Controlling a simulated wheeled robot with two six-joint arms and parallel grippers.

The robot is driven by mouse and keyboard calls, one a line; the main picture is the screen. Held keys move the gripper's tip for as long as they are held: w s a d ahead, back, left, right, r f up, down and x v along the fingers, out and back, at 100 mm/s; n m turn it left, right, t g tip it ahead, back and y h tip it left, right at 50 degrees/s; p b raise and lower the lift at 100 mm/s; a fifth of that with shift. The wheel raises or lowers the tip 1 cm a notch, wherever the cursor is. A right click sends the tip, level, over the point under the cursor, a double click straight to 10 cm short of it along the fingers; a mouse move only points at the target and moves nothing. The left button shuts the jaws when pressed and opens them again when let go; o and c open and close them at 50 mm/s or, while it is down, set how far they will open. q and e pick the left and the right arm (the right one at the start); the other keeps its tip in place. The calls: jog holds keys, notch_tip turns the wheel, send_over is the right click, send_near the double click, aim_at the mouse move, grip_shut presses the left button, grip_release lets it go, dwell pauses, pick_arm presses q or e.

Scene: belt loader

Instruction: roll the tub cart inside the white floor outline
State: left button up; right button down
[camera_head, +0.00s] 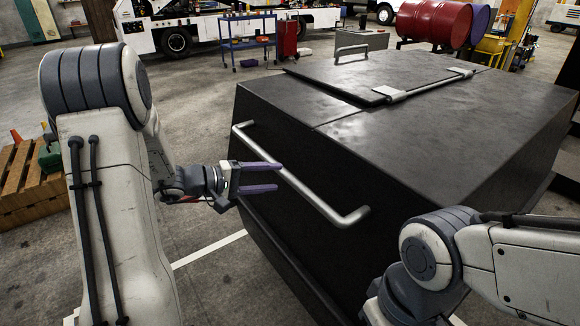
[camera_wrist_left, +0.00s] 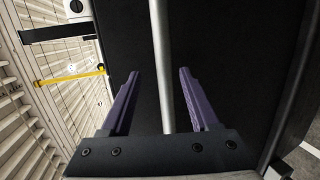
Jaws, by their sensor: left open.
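The tub cart is a large black box (camera_head: 430,125) with a hinged lid, filling the right half of the head view. A silver bar handle (camera_head: 318,197) runs along its near left side. My left gripper (camera_head: 279,177) is open at this handle, with its purple fingers pointing right towards the cart. In the left wrist view the handle bar (camera_wrist_left: 162,65) passes between the two open fingers (camera_wrist_left: 160,75), which are not shut on it. A white floor line (camera_head: 210,249) shows left of the cart; the rest of the outline is mostly hidden. My right gripper is out of view.
A wooden pallet stack (camera_head: 28,180) stands at the far left. A blue trolley (camera_head: 248,45), a red drum (camera_head: 433,22) and a white vehicle (camera_head: 215,30) stand behind. The floor (camera_head: 195,85) left of and behind the cart is open.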

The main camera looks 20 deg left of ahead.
pick_arm(q)
jog(key=w+a+n+t+y, duration=0.1)
jog(key=w+a+t, duration=0.1)
jog(key=a, duration=0.3)
jog(key=x, duration=1)
jog(key=shift+w+a+f+n+p, duration=0.2)
jog(key=shift+w+f+n+p, duration=0.1)
jog(key=shift+w+f+p, duration=0.15)
grip_shut()
dwell(0.5)
